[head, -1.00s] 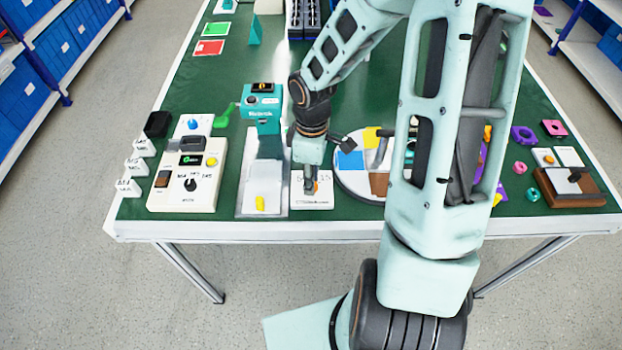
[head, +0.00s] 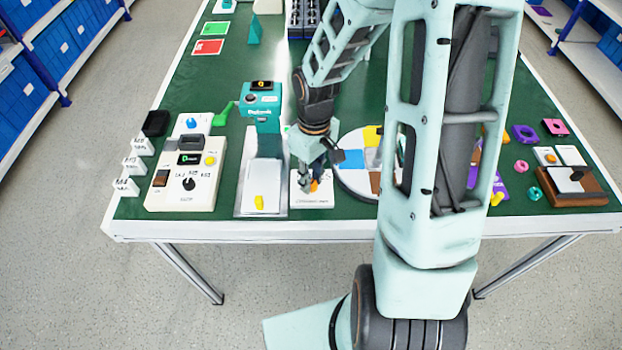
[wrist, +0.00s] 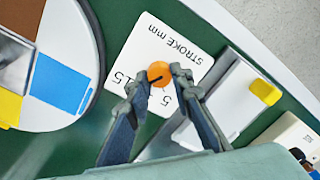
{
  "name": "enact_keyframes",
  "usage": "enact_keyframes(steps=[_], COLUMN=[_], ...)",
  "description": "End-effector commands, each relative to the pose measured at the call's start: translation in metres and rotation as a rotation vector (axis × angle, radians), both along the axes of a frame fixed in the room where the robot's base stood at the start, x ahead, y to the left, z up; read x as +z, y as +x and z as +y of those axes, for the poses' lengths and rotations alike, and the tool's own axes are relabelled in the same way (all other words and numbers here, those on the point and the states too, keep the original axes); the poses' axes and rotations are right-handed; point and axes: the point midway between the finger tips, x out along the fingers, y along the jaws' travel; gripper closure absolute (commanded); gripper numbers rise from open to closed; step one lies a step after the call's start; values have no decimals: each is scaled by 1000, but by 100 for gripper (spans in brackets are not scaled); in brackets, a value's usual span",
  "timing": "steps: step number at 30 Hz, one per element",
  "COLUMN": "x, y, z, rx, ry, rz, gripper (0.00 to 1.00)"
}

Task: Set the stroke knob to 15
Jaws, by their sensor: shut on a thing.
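The stroke knob is a small orange disc (wrist: 159,73) on a white plate (wrist: 190,38) marked "STROKE mm", with 5 and 15 printed near it. A short dark line shows on the knob; I cannot tell surely which number it points to. In the head view the plate (head: 312,201) lies near the table's front edge, and the orange knob (head: 315,186) is partly covered. My gripper (wrist: 157,80) is over the plate with its fingertips on either side of the knob, shut on it. In the head view my gripper (head: 312,182) comes down from above.
A teal press (head: 262,108) with a pale base and a yellow tab stands left of the plate. A white control box (head: 187,175) is farther left. A round colour-sectored board (head: 350,180) is close on the right. My arm hides part of the table's right side.

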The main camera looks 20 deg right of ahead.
Motion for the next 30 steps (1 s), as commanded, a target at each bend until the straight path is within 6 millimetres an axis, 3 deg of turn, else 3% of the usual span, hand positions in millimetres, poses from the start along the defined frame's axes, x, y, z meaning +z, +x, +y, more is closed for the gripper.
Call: enact_keyframes(steps=[12, 30], x=[-2, -2], y=[-2, -2], z=[-1, -1], rx=[-222, -264], ry=[0, 0], rz=[4, 7], gripper=[100, 100])
